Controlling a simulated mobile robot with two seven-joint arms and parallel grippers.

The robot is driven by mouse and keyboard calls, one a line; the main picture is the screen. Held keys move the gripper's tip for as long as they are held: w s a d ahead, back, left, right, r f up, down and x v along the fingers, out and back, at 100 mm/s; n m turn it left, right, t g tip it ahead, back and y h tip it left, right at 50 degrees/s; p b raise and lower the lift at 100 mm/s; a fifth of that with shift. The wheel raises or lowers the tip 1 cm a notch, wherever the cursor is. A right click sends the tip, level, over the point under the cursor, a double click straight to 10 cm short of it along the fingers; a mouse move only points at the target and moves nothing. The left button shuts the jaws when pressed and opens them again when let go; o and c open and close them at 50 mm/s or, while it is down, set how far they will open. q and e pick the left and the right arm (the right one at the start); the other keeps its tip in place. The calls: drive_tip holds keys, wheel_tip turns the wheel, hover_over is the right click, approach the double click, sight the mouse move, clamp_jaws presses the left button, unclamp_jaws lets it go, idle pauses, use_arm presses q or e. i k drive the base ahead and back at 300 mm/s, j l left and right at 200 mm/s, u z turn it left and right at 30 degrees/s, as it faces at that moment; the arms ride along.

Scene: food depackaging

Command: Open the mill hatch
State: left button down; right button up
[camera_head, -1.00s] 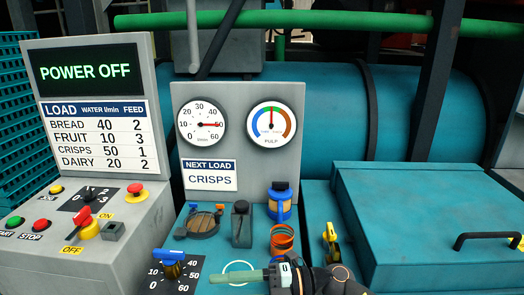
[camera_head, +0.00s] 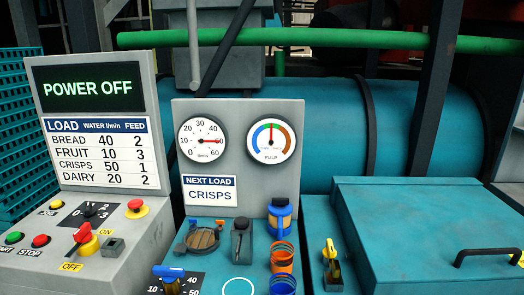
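The mill hatch appears to be the large teal lid (camera_head: 425,215) on the box at the right, and it lies flat and shut. A black bar handle (camera_head: 487,254) is fixed near its right front. A yellow-handled latch or lever (camera_head: 330,255) stands upright just left of the box. Neither of my grippers shows in the head view.
The control desk (camera_head: 75,262) at the left has buttons and a red switch; its screen (camera_head: 87,88) reads POWER OFF. A gauge panel (camera_head: 240,140) stands mid-view. A blue-topped valve (camera_head: 280,215) and orange coil (camera_head: 282,258) lie left of the latch.

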sight(401, 240)
drive_tip(key=z, duration=1.25)
